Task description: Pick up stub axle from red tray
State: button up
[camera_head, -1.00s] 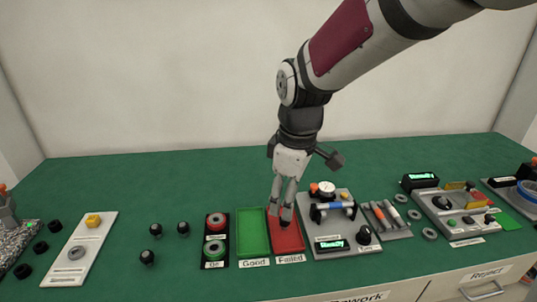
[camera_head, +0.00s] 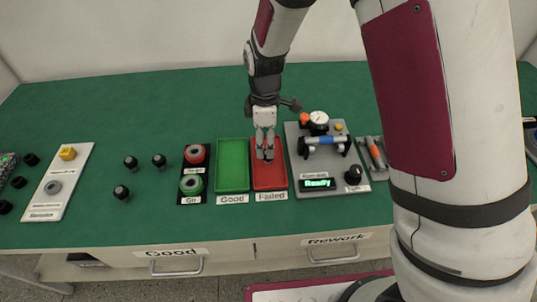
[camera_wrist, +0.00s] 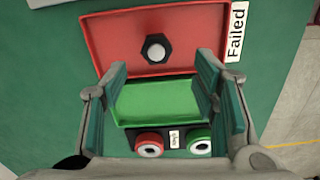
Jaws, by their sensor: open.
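The red tray (camera_head: 276,178), labelled Failed, lies on the green table; it also shows at the top of the wrist view (camera_wrist: 110,32). The stub axle (camera_wrist: 156,48) stands in the red tray in the wrist view, a dark hexagonal piece with a pale round centre, seen end-on. In the head view I cannot tell it apart from my dark fingertips. My gripper (camera_head: 265,155) is over the red tray, pointing down. In the wrist view its fingers (camera_wrist: 162,68) are spread wide and empty, with the axle ahead of the gap between them.
The green tray (camera_head: 232,165), labelled Good, adjoins the red one on the left. Beyond it is a button panel with a red (camera_head: 195,154) and a green button (camera_head: 191,185). A grey test fixture (camera_head: 335,175) with a gauge stands close on the right. Several black knobs lie left.

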jog(key=shift+w+d+f, duration=0.1)
jog(key=shift+d+f, duration=0.05)
jog(key=shift+f, duration=1.35)
jog(key=shift+w+d+f, duration=0.1)
jog(key=shift+d+f, duration=0.05)
jog(key=shift+f, duration=1.3)
grip_shut()
